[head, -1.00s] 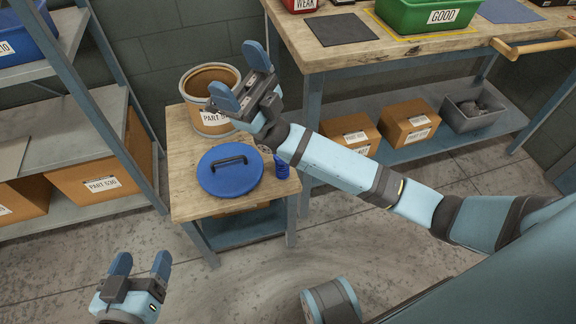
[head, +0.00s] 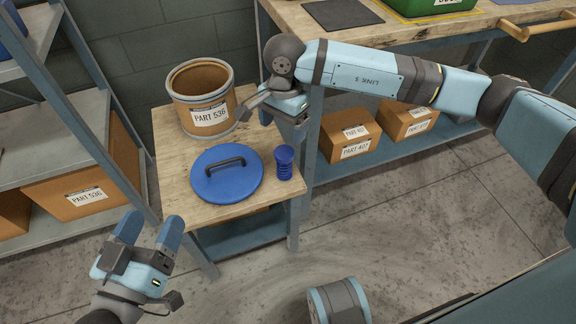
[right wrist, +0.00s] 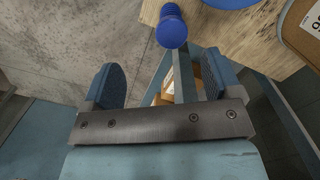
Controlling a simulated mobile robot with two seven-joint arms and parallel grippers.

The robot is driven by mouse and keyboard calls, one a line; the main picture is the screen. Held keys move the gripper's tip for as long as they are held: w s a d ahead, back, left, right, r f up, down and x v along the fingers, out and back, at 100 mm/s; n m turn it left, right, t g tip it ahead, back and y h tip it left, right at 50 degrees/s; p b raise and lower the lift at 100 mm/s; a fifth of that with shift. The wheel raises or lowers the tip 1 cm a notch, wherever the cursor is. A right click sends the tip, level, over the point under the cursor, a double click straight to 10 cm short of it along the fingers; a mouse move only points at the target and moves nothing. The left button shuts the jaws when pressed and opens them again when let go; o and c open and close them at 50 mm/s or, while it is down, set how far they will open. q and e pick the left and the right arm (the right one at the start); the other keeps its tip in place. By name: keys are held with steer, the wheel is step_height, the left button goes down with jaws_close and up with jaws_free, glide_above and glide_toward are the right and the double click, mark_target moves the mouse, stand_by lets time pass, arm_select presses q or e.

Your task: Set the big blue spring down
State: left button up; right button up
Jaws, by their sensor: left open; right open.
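The big blue spring (head: 284,168) stands upright on the small wooden table, near its right edge and beside the blue lid. My right gripper (head: 297,138) is just behind and above the spring, turned downward; its fingers are mostly hidden in the head view. In the right wrist view its two fingers (right wrist: 158,72) are wide apart with nothing between them, and the spring (right wrist: 172,27) is beyond the fingertips, apart from them. My left gripper (head: 148,226) is open and empty, low at the left, over the floor in front of the table.
Shelving (head: 35,120) is at left.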

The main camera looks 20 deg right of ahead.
mark_target(284, 152)
steer(key=shift+t+h, duration=0.3)
steer(key=shift+t, duration=0.1)
steer(key=f+b, duration=0.1)
steer(key=f, duration=0.1)
steer(key=f+b, duration=0.1)
steer(key=f, duration=0.2)
steer(key=w+d+f+b, duration=0.1)
steer(key=f, duration=0.2)
steer(key=shift+w+d+f, duration=0.1)
steer(key=shift+f, duration=0.65)
steer(key=f+b, duration=0.1)
steer(key=f, duration=0.1)
steer(key=f+b, duration=0.1)
steer(key=shift+w+a+f+b, duration=0.25)
steer(key=shift+w+f+b, duration=0.05)
steer(key=shift+f, duration=0.35)
steer(key=shift+r, duration=0.1)
arm_select(q)
steer(key=f, duration=0.1)
steer(key=w+f+m, duration=0.1)
steer(key=f+m, duration=0.1)
steer(key=f, duration=0.1)
steer(key=shift+w+a+g, duration=0.2)
steer(key=shift+w+g, duration=0.05)
steer(key=shift+g, duration=0.15)
arm_select(e)
steer(key=c, duration=1.2)
